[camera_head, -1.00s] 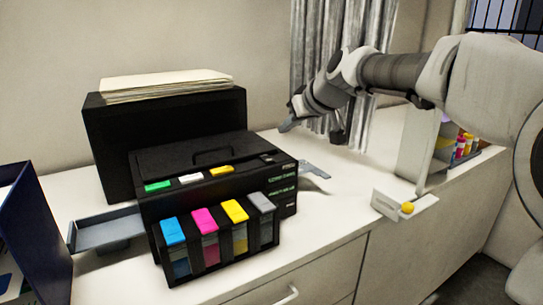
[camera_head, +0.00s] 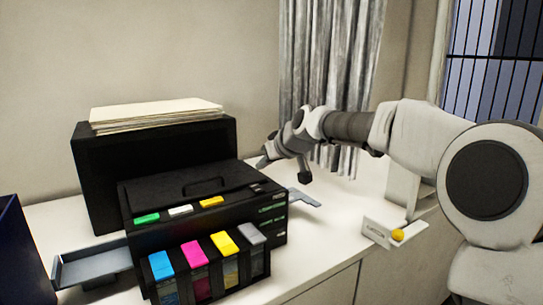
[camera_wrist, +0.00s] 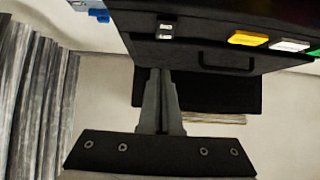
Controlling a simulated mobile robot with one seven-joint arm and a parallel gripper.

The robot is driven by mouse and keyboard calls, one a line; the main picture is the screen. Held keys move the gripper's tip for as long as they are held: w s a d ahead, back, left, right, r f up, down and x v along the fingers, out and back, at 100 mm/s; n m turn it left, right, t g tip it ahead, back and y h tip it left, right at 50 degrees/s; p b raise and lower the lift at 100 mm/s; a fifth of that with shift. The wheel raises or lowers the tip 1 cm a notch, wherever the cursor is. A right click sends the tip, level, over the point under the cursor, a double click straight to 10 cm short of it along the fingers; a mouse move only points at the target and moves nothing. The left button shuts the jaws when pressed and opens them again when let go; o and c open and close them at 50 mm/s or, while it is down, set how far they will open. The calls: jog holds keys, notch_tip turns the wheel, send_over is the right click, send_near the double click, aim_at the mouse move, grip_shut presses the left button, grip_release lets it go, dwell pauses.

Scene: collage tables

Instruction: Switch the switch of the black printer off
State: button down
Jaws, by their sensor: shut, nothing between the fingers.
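The black printer (camera_head: 190,235) stands on the white counter, with colored buttons along its top front. In the wrist view its top (camera_wrist: 215,25) fills the upper part, seen upside down. A small black and white rocker-like part, which looks like the switch (camera_wrist: 166,29), sits on that top near one side edge. Its on or off position is too small to tell. My gripper (camera_head: 265,163) is shut and empty, above the printer's back right corner. In the wrist view my fingertips (camera_wrist: 160,72) are close together below the switch in the picture, apparently not touching it.
A tall black box with papers (camera_head: 155,165) stands behind the printer. Ink tanks (camera_head: 210,268) stand at its front and a grey tray (camera_head: 95,264) at its left. A small white stand (camera_head: 376,232) with a yellow ball is at the right. Grey curtains (camera_head: 325,70) hang behind.

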aim_at(254, 184)
jog(key=f, duration=0.1)
jog(key=w+a+f, duration=0.1)
jog(key=w+f, duration=0.1)
jog(key=shift+a+f, duration=0.2)
jog(key=shift+f, duration=1)
jog(key=p, duration=0.2)
jog(key=shift+w+a+r+g+h+p, duration=0.15)
jog(key=shift+a+g+h+p, duration=0.05)
jog(key=shift+g+h+p, duration=0.1)
jog(key=shift+d+f, duration=0.1)
jog(key=shift+f, duration=0.3)
jog(key=shift+w+a+r+p, duration=0.3)
jog(key=shift+w+a, duration=0.05)
jog(key=shift+w, duration=0.1)
jog(key=shift+w+a, duration=0.1)
jog(key=shift+w, duration=0.1)
